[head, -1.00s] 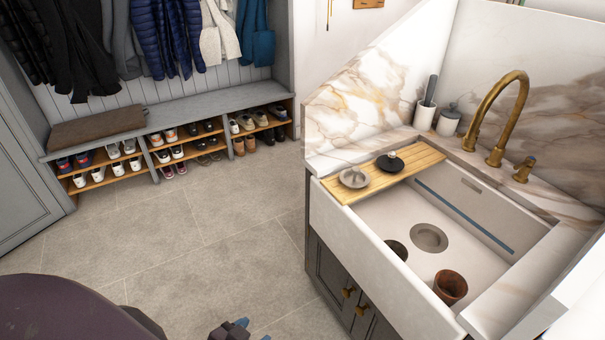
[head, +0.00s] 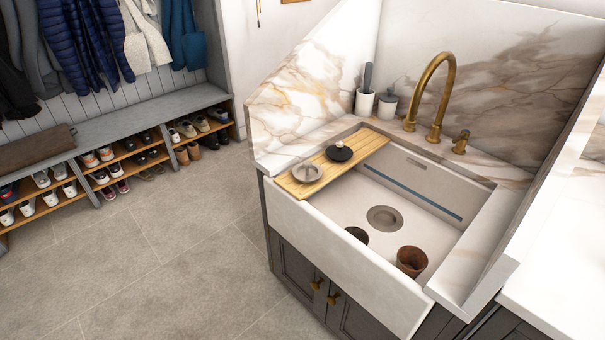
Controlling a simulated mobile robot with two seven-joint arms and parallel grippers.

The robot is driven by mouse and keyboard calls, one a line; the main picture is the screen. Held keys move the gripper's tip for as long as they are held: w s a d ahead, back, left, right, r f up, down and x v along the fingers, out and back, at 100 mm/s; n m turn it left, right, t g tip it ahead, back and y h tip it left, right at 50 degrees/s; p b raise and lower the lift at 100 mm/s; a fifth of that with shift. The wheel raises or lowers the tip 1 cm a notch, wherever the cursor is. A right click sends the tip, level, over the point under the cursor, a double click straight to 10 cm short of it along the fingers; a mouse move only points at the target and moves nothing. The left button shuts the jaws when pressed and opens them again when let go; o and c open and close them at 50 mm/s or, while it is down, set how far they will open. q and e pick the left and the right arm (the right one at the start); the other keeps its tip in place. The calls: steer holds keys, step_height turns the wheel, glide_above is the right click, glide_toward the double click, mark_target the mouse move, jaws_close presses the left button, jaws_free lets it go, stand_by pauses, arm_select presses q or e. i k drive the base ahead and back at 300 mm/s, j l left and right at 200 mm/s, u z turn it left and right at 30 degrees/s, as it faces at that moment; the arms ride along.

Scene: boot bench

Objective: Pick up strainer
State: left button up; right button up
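A round grey, shallow dish-like piece (head: 307,173) lies at the near left end of the wooden board (head: 328,177) across the sink. A round black disc with a pale knob (head: 339,152) lies behind it on the board. Either could be the strainer; I cannot tell which for sure. A dark round object (head: 357,234) sits in the sink by the front wall, partly hidden by it. Neither of my grippers is in view.
The white sink (head: 440,215) has a round drain (head: 384,218), a terracotta pot (head: 411,261) and a brass tap (head: 438,95). A white holder (head: 365,101) and lidded grey jar (head: 387,105) stand behind. The tiled floor (head: 165,255) is clear left of the cabinet.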

mark_target(308, 171)
steer(key=i+j+z, duration=0.15)
steer(key=j, duration=0.25)
steer(key=i+j+z, duration=0.15)
steer(key=j, duration=0.25)
steer(key=i+j+z, duration=0.2)
steer(key=j, duration=0.2)
steer(key=i+j+z, duration=0.15)
steer(key=j, duration=0.3)
steer(key=j+z, duration=0.15)
steer(key=j, duration=0.25)
steer(key=i, duration=0.05)
